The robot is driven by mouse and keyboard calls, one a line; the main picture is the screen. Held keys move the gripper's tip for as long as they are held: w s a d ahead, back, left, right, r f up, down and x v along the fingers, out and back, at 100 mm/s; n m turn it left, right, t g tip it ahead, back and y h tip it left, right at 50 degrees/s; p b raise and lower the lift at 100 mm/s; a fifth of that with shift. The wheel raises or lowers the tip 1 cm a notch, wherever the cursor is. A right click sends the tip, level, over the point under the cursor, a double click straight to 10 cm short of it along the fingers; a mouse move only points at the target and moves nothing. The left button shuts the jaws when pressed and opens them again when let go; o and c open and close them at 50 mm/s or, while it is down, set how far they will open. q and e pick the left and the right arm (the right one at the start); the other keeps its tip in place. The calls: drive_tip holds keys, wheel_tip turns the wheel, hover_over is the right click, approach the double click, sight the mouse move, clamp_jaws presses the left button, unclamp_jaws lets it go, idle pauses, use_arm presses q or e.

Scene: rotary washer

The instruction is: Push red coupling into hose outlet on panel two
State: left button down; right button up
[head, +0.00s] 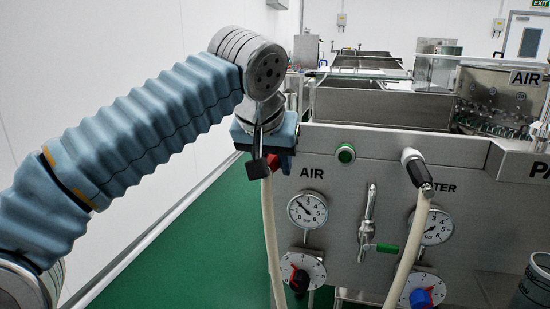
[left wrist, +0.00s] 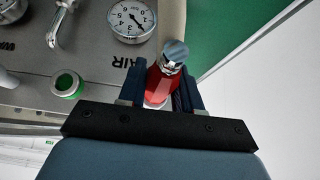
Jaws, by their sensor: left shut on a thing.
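My left gripper (head: 268,158) is at the upper left of the grey panel, left of the AIR label. It is shut on the red coupling (left wrist: 160,84), which has a metal end piece facing the left wrist camera. Only a bit of red (head: 273,161) shows in the head view. A cream hose (head: 270,225) hangs down from the coupling along the panel's left edge. My right gripper is not in view.
A green-ringed round fitting (head: 346,154) sits right of the gripper. A black coupling (head: 415,168) with its own hose is at the WATER label. Gauges, a tap (head: 368,225) and knobs project from the panel (head: 335,262). Green floor (head: 190,250) is clear at left.

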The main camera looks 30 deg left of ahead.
use_arm(q)
drive_tip(key=shift+s, duration=0.15)
drive_tip(key=s+d+b, duration=0.1)
drive_tip(key=s, duration=0.5)
drive_tip(key=shift+s+d, duration=0.35)
drive_tip(key=shift+s, duration=0.05)
idle(0.3)
drive_tip(key=shift+d, duration=0.1)
drive_tip(key=shift+w+d+p, duration=0.25)
drive_tip(key=shift+d+p, duration=0.05)
drive_tip(key=shift+d, duration=0.65)
drive_tip(key=shift+w+d+p, duration=0.2)
drive_tip(key=shift+d+p, duration=0.05)
drive_tip(key=shift+d, duration=0.7)
drive_tip(key=shift+w+d+p, duration=0.25)
drive_tip(key=shift+d+p, duration=0.1)
drive_tip(key=shift+d, duration=0.65)
drive_tip(key=shift+w+d+p, duration=0.2)
drive_tip(key=shift+d+p, duration=0.15)
drive_tip(key=shift+d, duration=0.6)
drive_tip(key=shift+w+d, duration=0.2)
drive_tip(key=shift+d, duration=0.75)
drive_tip(key=shift+w+d, duration=0.2)
drive_tip(key=shift+d, duration=0.75)
